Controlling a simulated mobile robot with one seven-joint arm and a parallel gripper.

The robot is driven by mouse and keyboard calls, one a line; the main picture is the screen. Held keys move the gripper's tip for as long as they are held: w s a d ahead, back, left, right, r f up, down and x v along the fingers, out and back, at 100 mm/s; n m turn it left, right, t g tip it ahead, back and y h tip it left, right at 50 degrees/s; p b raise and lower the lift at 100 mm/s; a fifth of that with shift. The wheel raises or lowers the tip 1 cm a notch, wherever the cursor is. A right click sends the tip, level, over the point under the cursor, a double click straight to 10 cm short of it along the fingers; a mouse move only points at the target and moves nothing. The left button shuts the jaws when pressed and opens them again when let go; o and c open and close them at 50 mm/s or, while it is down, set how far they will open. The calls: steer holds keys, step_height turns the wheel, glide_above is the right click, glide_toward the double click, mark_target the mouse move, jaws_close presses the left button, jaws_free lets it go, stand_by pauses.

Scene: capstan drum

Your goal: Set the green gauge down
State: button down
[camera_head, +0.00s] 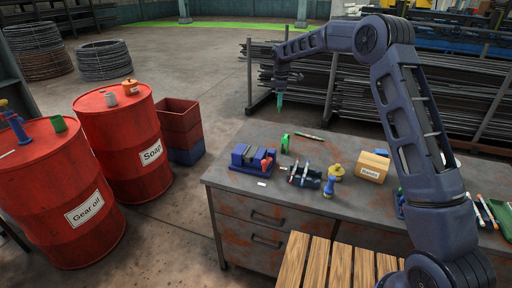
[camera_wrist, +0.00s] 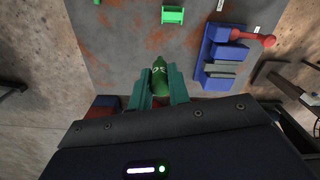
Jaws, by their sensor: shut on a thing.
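The green gauge (camera_wrist: 158,72) is dark green and rounded, with pale marks on its face. It sits between the two teal fingers of my gripper (camera_wrist: 158,88) in the wrist view. My gripper is shut on it. In the head view my gripper (camera_head: 280,100) points down and is raised around the far left edge of the grey, rust-stained workbench (camera_head: 232,182). The gauge is too small to tell apart from the fingers there. The wrist view looks down past the gauge to the bench top (camera_wrist: 115,35).
A bright green piece (camera_head: 285,143), a blue vise (camera_head: 250,160) with a red handle, a dark rack of tools (camera_head: 305,176), a yellow-blue object (camera_head: 332,180) and a cardboard box (camera_head: 373,166) stand on the bench. Red drums (camera_head: 120,130) stand left. Bench room is free near the left corner.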

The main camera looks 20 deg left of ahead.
steer(key=s+a+f, duration=0.1)
steer(key=s+a, duration=0.1)
steer(key=a, duration=0.9)
steer(key=f, duration=1.9)
steer(key=shift+s+a+f, duration=0.15)
steer(key=shift+s+f, duration=0.1)
steer(key=shift+f, duration=0.1)
steer(key=c, duration=1.3)
jaws_free()
step_height(320, 180, up, 12)
steer(key=shift+r, duration=0.15)
